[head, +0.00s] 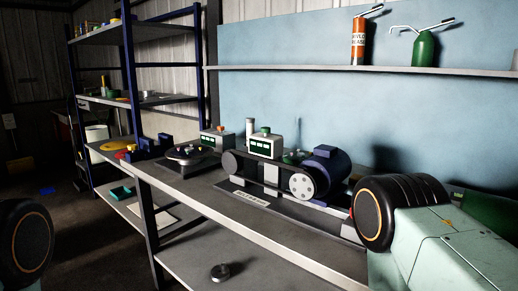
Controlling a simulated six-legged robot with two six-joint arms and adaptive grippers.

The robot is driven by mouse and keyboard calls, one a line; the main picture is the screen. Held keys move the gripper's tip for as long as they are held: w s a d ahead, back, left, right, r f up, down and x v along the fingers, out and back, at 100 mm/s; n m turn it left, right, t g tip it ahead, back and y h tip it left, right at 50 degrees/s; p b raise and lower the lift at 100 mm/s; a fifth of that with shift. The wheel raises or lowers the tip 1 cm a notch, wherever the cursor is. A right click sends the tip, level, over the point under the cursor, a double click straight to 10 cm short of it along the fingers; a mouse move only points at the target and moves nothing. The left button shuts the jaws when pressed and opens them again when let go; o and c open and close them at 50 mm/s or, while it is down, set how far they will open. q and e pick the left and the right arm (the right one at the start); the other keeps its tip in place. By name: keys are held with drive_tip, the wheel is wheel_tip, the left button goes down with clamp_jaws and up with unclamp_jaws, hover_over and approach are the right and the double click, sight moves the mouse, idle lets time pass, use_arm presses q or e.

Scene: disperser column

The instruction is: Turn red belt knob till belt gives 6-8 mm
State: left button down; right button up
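The disperser drive unit stands on the bench in the head view. Its blue motor (325,168) sits at the right, with a light pulley (302,186) with holes on its front. A dark round pulley (230,163) is at the left end, and a dark belt seems to run between the two. I cannot make out a red belt knob on the unit; it may be hidden or too small. How far the belt gives cannot be seen. Neither of my grippers is in view.
The grey bench (185,190) also holds a dark round plate device (190,152) and a box with displays (264,145). A wall shelf (300,69) carries an orange can (358,42) and a green oil can (424,48). Blue-posted shelving (130,75) stands left.

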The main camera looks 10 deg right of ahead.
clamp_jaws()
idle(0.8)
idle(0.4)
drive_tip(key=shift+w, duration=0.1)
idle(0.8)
